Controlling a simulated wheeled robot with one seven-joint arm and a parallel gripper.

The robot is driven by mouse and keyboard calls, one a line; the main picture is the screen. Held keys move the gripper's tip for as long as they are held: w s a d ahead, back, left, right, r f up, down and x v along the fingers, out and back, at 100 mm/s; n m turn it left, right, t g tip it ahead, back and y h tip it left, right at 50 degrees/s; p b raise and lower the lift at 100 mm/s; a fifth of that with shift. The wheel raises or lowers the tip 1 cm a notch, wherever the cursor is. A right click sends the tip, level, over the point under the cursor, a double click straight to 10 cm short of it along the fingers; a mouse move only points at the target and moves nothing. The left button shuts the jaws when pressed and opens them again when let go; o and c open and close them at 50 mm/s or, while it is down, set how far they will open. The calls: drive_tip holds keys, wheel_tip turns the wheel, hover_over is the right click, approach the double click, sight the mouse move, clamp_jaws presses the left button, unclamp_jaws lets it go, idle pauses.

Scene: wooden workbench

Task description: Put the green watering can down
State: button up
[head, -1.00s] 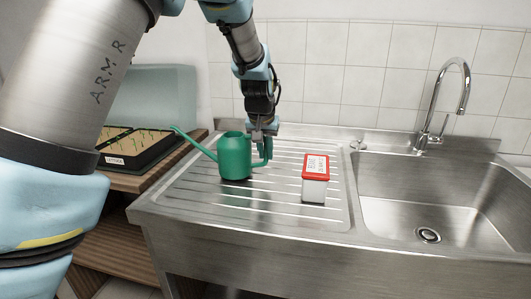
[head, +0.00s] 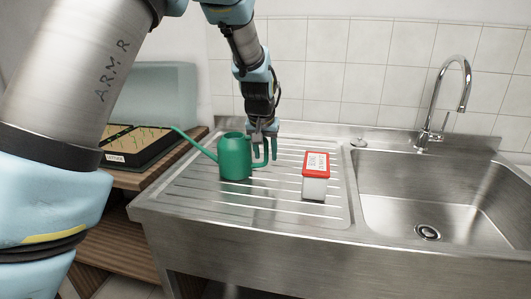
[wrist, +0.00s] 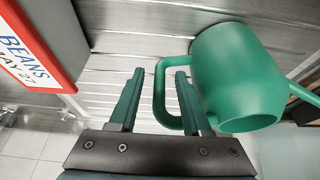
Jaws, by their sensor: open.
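The green watering can (head: 234,158) stands upright on the ribbed metal drainboard (head: 190,200), its spout toward the left and its handle toward the right. In the wrist view the can (wrist: 235,75) is at the right, and its handle (wrist: 160,95) lies between my two fingers. My gripper (head: 265,151) is at the handle with its jaws open. In the wrist view my gripper's fingers (wrist: 155,88) are spread, with a gap between the left finger and the handle. The right finger is inside the handle loop.
A white box with a red lid (head: 316,176), labelled beans, stands on the drainboard right of the can. The sink basin (head: 430,205) and tap (head: 455,90) are further right. Seedling trays (head: 140,145) sit on the wooden bench at left. The front drainboard is clear.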

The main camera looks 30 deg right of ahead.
drive_tip(key=shift+r, duration=0.25)
drive_tip(key=b+v, duration=0.2)
drive_tip(key=v, duration=1)
drive_tip(key=w+a+f+n+y, duration=0.1)
drive_tip(key=w+a+f+n, duration=0.15)
drive_tip(key=a, duration=0.75)
drive_tip(key=w+a+f+n, duration=0.15)
drive_tip(key=a+f, duration=0.25)
drive_tip(key=a, duration=0.5)
drive_tip(key=s+a+f+n, duration=0.1)
drive_tip(key=s+a+f, duration=0.1)
drive_tip(key=a, duration=0.5)
drive_tip(key=s+a+f+n+g+y, duration=0.1)
drive_tip(key=s+a+f, duration=0.2)
drive_tip(key=a, duration=0.4)
drive_tip(key=s+a+f+n, duration=0.1)
drive_tip(key=s+a+f, duration=0.2)
drive_tip(key=a, duration=0.4)
drive_tip(key=shift+s+a+g+y, duration=0.15)
drive_tip(key=shift+s+g+y, duration=0.25)
drive_tip(key=shift+o, duration=0.4)
